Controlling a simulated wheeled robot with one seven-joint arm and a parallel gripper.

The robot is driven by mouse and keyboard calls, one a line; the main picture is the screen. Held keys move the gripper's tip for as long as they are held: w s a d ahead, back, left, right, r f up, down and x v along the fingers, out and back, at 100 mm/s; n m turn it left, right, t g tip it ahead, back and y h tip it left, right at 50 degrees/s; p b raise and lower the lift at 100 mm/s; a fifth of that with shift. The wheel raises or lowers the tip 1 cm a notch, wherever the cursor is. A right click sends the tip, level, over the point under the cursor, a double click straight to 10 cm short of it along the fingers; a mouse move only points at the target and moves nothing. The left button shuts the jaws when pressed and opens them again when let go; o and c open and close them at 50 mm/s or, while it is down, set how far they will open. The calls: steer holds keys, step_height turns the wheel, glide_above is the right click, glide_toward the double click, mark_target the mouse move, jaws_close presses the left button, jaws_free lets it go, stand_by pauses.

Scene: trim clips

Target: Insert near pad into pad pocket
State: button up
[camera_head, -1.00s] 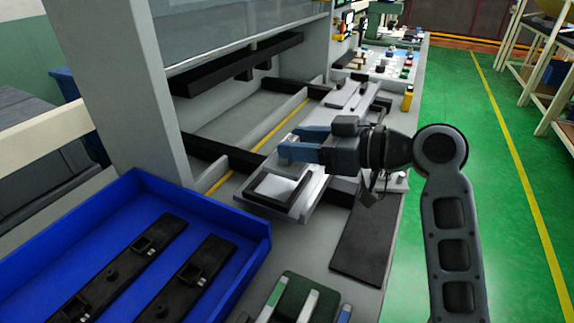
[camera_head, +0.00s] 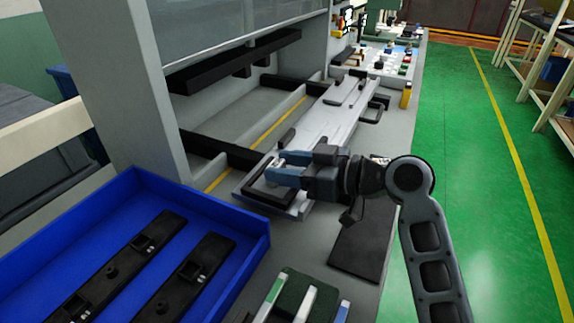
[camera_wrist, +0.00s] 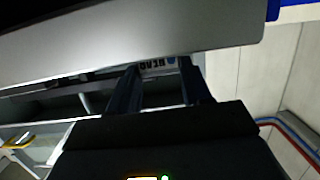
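My gripper (camera_head: 278,170) is low over the near end of a silver fixture plate (camera_head: 322,128), pointing left. In the wrist view its two dark fingers (camera_wrist: 160,85) stand on either side of a small pale piece with a label (camera_wrist: 158,65) reading NEAR upside down. I take this as the near pad, held between the fingers. In the head view only a pale bit of it shows at the fingertips. A dark-framed recess (camera_head: 262,197), apparently the pad pocket, lies under the fingertips. The fingers partly cover it, and I cannot tell whether pad and pocket touch.
A blue tray (camera_head: 215,214) with black trim strips (camera_head: 190,275) stands at the lower left. A black mat (camera_head: 358,246) lies right of the fixture. A dark green holder (camera_head: 300,296) with coloured bars is in front. A grey machine frame (camera_head: 140,80) rises behind left.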

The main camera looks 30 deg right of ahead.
steer(key=o, duration=0.5)
steer(key=shift+c, duration=0.2)
steer(key=shift+r, duration=0.25)
steer(key=b+v, duration=0.1)
steer(key=v, duration=1.1)
